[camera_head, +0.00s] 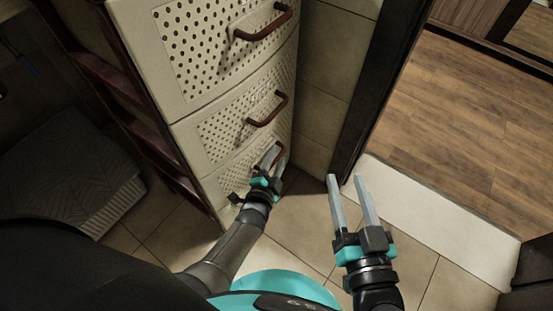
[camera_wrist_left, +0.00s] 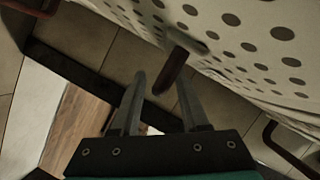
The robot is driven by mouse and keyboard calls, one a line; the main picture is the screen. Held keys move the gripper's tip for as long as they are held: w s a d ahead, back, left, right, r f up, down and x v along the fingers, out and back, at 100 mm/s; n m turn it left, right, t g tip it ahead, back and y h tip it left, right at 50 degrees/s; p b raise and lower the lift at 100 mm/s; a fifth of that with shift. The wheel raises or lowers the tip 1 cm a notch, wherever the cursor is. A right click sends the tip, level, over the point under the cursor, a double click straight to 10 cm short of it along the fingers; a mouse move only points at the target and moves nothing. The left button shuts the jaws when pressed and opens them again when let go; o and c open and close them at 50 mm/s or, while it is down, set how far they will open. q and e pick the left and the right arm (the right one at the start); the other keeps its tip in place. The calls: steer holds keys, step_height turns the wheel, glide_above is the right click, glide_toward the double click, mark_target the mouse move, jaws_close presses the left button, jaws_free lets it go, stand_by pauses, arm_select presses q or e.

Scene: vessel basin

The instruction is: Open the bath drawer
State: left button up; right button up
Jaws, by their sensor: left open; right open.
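The bath drawer unit (camera_head: 200,125) is a cream cabinet with dotted fronts and several drawers, each with a dark red-brown bar handle. The lowest drawer in view looks closed. My left gripper (camera_head: 273,160) is at that drawer's handle, with its fingers open. In the left wrist view, one handle (camera_wrist_left: 170,76) reaches between the open fingertips of the left gripper (camera_wrist_left: 162,82); I cannot tell whether they touch it. My right gripper (camera_head: 346,181) is open and empty, right of the cabinet and above the floor.
Higher up are the middle handle (camera_head: 268,110) and the upper handle (camera_head: 264,24). A dark door frame (camera_head: 370,85) and a white threshold (camera_head: 430,215) stand to the right, with wooden floor (camera_head: 470,130) beyond. A dark ribbed basket (camera_head: 75,175) stands at left.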

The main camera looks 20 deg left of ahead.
arm_select(q)
steer(key=shift+w, duration=0.15)
jaws_close()
stand_by(0.4)
stand_by(1.1)
